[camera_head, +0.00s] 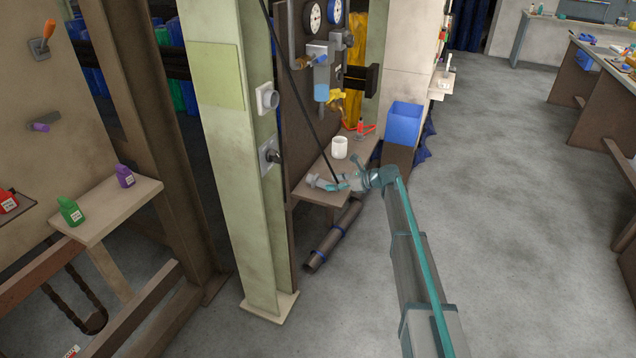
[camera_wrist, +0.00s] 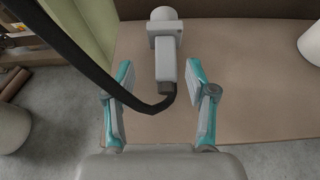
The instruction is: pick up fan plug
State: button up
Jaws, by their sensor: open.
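The fan plug (camera_wrist: 167,66) is light grey with a square flange, a rounded end and a dark cable end. In the wrist view it lies between the two teal-edged fingers of my gripper (camera_wrist: 160,76), with a visible gap on each side. A thick black cable (camera_wrist: 92,62) bends into its near end from the upper left. My gripper is open. In the head view my gripper (camera_head: 328,185) is at the front of a small brown shelf, and the plug (camera_head: 312,180) shows just past the fingers. Whether the plug touches the shelf I cannot tell.
The brown shelf (camera_head: 318,168) holds a white mug (camera_head: 340,149). A pale green post (camera_head: 228,130) with two wall fittings stands left of my gripper. The black cable (camera_head: 297,85) runs down past it. A blue bin (camera_head: 403,123) is behind; open floor lies right.

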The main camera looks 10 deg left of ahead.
aim_at(326, 183)
jog(key=x, duration=0.2)
jog(key=p+x, duration=0.1)
jog(key=x, duration=0.1)
jog(key=shift+w+d+f, duration=0.1)
jog(key=shift+w+d, duration=0.05)
jog(key=shift+w, duration=0.2)
jog(key=shift+w+a+f, duration=0.1)
jog(key=shift+a+f, duration=0.15)
jog(key=shift+a, duration=0.2)
grip_shut()
